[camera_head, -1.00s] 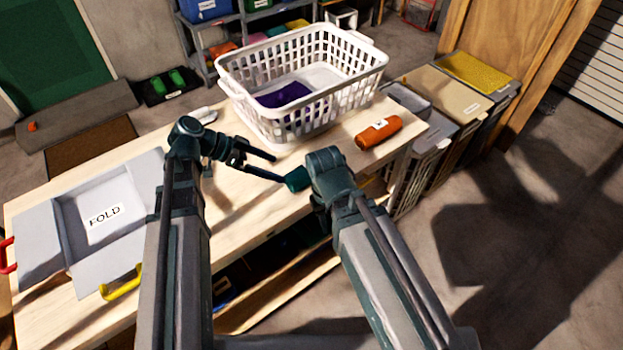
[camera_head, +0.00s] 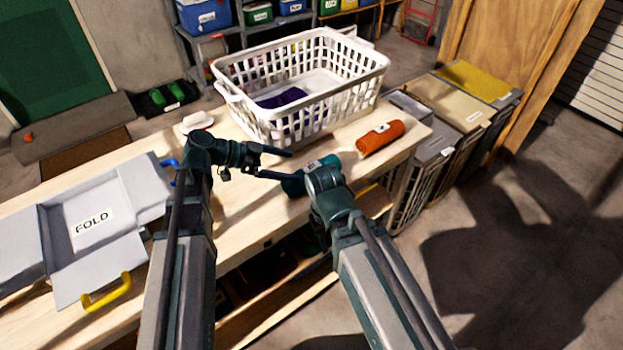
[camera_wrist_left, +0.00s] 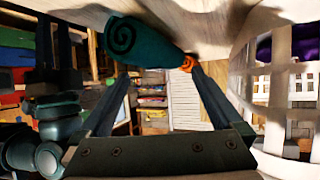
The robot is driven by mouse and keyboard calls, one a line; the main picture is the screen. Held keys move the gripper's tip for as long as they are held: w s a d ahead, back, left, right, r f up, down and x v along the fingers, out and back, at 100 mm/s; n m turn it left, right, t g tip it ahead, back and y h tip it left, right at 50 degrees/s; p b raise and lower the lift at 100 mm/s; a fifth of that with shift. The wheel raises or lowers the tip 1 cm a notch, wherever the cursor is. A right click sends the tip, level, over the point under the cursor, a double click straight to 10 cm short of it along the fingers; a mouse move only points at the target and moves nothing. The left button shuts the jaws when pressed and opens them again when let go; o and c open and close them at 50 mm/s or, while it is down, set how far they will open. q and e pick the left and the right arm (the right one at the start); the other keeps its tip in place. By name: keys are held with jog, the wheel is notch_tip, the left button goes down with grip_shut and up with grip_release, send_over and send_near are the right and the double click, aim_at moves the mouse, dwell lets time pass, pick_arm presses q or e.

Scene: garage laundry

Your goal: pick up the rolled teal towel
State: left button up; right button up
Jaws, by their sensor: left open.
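The rolled teal towel (camera_head: 318,162) lies on the wooden table near its front edge, partly hidden behind my right arm in the head view. In the left wrist view the towel (camera_wrist_left: 148,43) shows its spiral end, at the top of the picture, just beyond and between the fingers. My left gripper (camera_head: 287,165) is open and empty, its fingertips pointing at the towel's left end in the head view. The left fingers also show in the left wrist view (camera_wrist_left: 158,75). My right arm shows in the head view, but its gripper does not.
A white laundry basket (camera_head: 228,90) with a purple cloth inside stands behind the left gripper. A rolled orange towel (camera_head: 380,138) lies to the right. The grey folding board (camera_head: 65,275) covers the table's left. Lidded bins (camera_head: 455,100) stand beyond the right end.

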aim_at(304, 169)
pick_arm(q)
jog(key=shift+d+f, duration=0.15)
jog(key=shift+d, duration=0.05)
jog(key=b+x, duration=0.2)
jog(key=x, duration=0.2)
jog(key=shift+f, duration=0.15)
jog(key=shift+d+f+b, duration=0.1)
jog(key=shift+d+b, duration=0.2)
jog(key=shift+d, duration=0.15)
jog(key=shift+c, duration=0.3)
jog(key=c, duration=1.2)
jog(key=shift+c, duration=0.3)
